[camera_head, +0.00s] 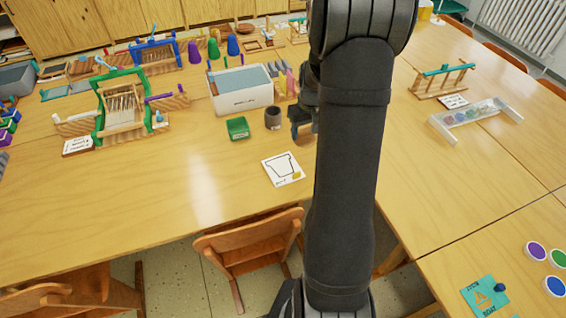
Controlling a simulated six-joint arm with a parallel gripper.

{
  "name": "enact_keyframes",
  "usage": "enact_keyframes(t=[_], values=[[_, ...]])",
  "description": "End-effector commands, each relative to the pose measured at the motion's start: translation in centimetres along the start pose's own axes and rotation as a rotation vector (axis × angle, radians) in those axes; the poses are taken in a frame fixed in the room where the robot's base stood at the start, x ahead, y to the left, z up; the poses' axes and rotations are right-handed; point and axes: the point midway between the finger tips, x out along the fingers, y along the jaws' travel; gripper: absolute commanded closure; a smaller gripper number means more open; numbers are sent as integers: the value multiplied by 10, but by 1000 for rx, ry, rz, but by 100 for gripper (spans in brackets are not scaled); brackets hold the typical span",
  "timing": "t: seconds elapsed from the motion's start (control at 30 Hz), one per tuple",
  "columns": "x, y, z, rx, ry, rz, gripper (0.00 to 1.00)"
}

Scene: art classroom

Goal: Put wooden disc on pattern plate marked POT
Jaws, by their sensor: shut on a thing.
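The pattern plate (278,161) is a white square with a black pot outline and small lettering along its lower edge. It lies flat on the long wooden table, left of my arm. A small yellow-tan patch shows at its lower right corner; I cannot tell if it is printed or a separate piece. My gripper (304,131) is beyond the plate, low over the table, right of a dark brown cup (272,119).
A green box (238,128) stands left of the cup, with a white bin (241,97) behind them. A green-framed loom (122,106) stands farther left. A clear rack (475,117) lies on the right. The table left of the plate is clear. A chair (248,240) stands at the front edge.

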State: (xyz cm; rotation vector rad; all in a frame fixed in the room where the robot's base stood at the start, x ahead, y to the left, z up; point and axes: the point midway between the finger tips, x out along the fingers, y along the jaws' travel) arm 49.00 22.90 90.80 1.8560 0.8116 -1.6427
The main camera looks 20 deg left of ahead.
Motion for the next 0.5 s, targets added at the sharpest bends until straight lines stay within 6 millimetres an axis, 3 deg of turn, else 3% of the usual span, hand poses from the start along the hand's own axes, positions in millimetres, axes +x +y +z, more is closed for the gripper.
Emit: enact_keyframes(t=[0.03,0.1,0.23,0.37,0.5], values=[[-3,4,19,12,-1,1,70],[-4,8,40,22,0,3,70],[-5,11,65,33,0,6,70],[-3,9,74,36,-1,7,70],[12,-7,63,32,-4,5,70]])
